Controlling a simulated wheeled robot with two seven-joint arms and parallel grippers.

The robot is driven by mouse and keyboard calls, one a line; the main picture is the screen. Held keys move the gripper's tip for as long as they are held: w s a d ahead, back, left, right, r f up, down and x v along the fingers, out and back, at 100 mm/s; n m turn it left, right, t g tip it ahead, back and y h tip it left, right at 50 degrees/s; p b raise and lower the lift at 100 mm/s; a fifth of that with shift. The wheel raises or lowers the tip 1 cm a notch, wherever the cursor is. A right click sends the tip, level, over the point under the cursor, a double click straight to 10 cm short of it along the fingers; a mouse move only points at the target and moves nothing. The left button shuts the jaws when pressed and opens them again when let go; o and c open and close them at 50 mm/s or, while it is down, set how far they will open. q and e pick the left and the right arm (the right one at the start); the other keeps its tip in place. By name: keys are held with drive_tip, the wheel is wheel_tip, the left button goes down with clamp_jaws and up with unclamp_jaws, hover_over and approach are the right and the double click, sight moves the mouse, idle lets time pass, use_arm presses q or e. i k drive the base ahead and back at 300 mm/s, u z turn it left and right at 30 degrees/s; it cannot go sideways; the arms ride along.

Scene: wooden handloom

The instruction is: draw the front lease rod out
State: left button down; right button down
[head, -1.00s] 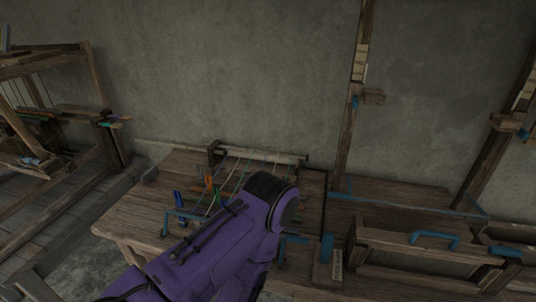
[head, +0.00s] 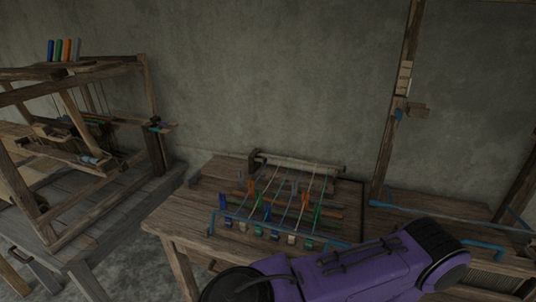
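In the head view, a small warp of coloured threads (head: 284,203) is stretched on the wooden table, from a pale roller (head: 300,165) at the back to a row of coloured weights or clips (head: 266,233) at the front. Thin rods, one orange-brown (head: 328,212), appear to lie across the threads; at this size I cannot tell which one is the front lease rod. A purple arm of mine lies across the bottom right, in front of the table. Neither of my grippers shows.
A wooden loom frame (head: 150,95) stands at the left with coloured spools (head: 64,50) on top. An upright post (head: 396,135) and a bench with blue fittings (head: 483,245) are at the right.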

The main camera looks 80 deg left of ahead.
sight(265, 160)
drive_tip(key=k, duration=0.55)
drive_tip(key=u, duration=0.8)
